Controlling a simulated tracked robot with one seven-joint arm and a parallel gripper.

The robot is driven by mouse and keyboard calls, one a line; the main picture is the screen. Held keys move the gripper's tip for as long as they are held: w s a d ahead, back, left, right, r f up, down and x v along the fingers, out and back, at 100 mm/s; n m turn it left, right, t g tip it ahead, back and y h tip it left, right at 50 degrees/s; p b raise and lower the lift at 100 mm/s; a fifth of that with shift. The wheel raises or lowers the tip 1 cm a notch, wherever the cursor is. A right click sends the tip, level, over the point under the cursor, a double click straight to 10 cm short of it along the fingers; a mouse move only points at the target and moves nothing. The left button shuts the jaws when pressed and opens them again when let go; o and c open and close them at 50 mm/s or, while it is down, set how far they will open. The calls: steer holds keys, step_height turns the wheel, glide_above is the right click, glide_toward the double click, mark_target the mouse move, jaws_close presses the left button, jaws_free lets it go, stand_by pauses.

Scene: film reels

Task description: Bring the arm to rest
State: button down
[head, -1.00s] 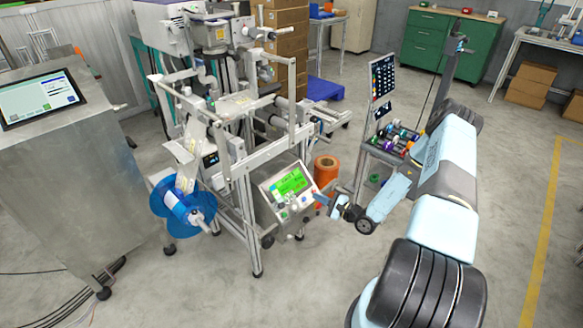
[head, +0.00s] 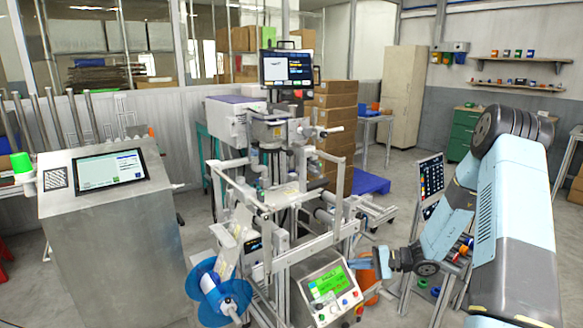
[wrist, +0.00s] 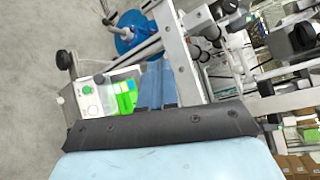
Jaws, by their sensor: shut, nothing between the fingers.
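My gripper (head: 357,265) is at the end of my folded blue-and-grey arm, in the right half of the head view. It lies just right of and slightly above the labelling machine's green-screened control panel (head: 329,284). In the wrist view its blue fingers (wrist: 157,84) are together with nothing between them. The same control panel (wrist: 107,96) shows just left of the fingers there. I cannot tell the exact gap between fingers and panel, but no contact shows.
The metal-framed machine (head: 290,215) with a blue reel (head: 205,284) stands left of my gripper. A steel cabinet with a screen (head: 110,225) is further left. A small cart with a dark display board (head: 431,178) and coloured reels stands behind my arm. Grey floor is open behind.

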steer(key=s+a+r+n+g+h, duration=0.1)
steer(key=s+r+n+g+h, duration=0.2)
steer(key=s+r, duration=0.55)
steer(key=s+a+r+n+g+h, duration=0.1)
steer(key=s+a+r+n+h, duration=0.25)
steer(key=r, duration=0.85)
steer(key=s+d+r+t+h, duration=0.3)
steer(key=s+r, duration=0.4)
steer(key=s, duration=0.3)
steer(key=s+d+r+t+h, duration=0.3)
steer(key=s+d+r+h, duration=0.1)
steer(key=s+r, duration=0.3)
steer(key=s+n+h, duration=0.1)
steer(key=s, duration=0.1)
steer(key=shift+s+d+r, duration=0.2)
steer(key=shift+s, duration=0.15)
steer(key=c, duration=1.9)
jaws_free()
